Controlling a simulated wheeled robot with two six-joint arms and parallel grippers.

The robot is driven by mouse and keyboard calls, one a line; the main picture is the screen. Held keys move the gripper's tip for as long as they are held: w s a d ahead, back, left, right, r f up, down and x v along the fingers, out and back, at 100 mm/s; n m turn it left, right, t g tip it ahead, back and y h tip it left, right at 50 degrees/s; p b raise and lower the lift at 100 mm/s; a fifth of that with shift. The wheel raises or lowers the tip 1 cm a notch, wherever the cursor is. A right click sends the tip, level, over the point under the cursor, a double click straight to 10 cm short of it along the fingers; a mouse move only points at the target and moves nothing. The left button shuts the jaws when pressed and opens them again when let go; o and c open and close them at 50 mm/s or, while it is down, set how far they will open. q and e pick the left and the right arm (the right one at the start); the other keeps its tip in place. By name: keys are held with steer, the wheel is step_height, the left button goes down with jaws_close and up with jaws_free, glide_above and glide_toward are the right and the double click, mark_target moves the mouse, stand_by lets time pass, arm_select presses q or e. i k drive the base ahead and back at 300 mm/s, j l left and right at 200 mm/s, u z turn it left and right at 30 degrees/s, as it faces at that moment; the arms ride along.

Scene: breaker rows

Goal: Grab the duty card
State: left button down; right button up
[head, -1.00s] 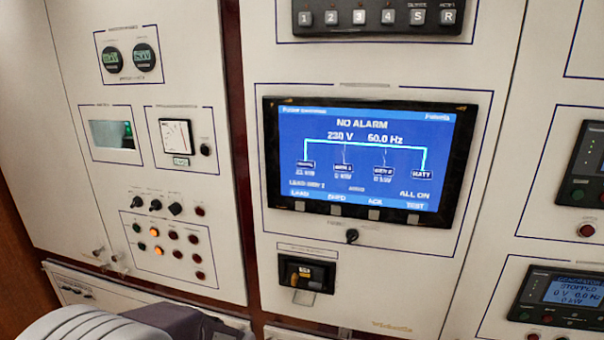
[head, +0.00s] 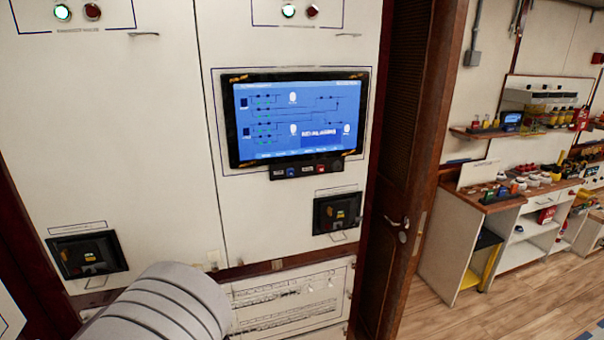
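I cannot make out a duty card in the head view. Small papers or cards may lie among the items on the wooden-topped counter (head: 500,200) at the right, but they are too small to tell. A grey ribbed part of my own arm shows at the lower left. Neither of my grippers is in view.
White cabinet panels carry a blue screen (head: 298,118) and two black recessed units (head: 88,254) (head: 337,212). A brown louvred door (head: 405,150) stands right of them. Beyond it are a shelf (head: 510,130) with small items and clear wooden floor (head: 455,318).

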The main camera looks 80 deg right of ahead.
mark_target(488, 195)
steer(key=z, duration=3.85)
steer(key=i+z, duration=0.35)
steer(key=i, duration=0.5)
steer(key=i+z, duration=0.4)
steer(key=i, duration=1.5)
steer(key=i+j+u, duration=0.15)
steer(key=i+u, duration=0.7)
steer(key=u, duration=0.15)
steer(key=i+l+u, duration=0.15)
steer(key=i+u, duration=0.35)
steer(key=i+j+u, duration=0.2)
steer(key=i, duration=0.25)
steer(key=i+j+u, duration=0.2)
steer(key=i, duration=0.3)
